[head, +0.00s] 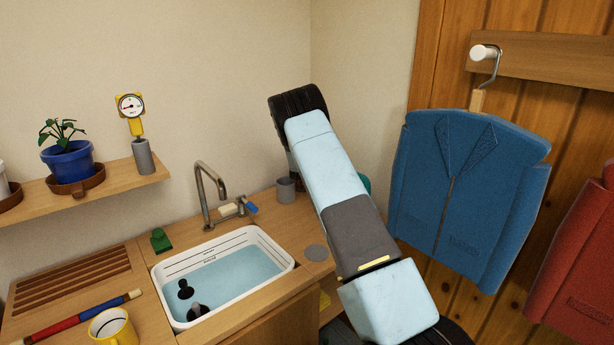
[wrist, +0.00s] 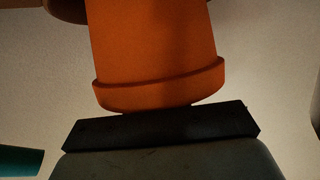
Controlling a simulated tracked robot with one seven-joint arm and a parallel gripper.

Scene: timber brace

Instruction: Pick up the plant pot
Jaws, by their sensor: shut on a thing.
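An orange plant pot (wrist: 155,50) fills the upper middle of the wrist view. Its thick rim points toward the bottom of that picture, against the dark finger of my gripper (wrist: 160,128). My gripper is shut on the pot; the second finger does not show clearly. In the head view neither the orange pot nor my gripper shows; my arm covers the middle. Another pot, a blue one (head: 69,162) with a green plant, stands in a brown saucer on the wall shelf at the left.
The shelf (head: 120,183) also carries a gauge (head: 131,107). Below are a sink basin (head: 225,272) with water, a tap (head: 207,190), a grey cup (head: 286,190) and a yellow mug (head: 112,328). A blue jacket (head: 465,190) hangs at the right.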

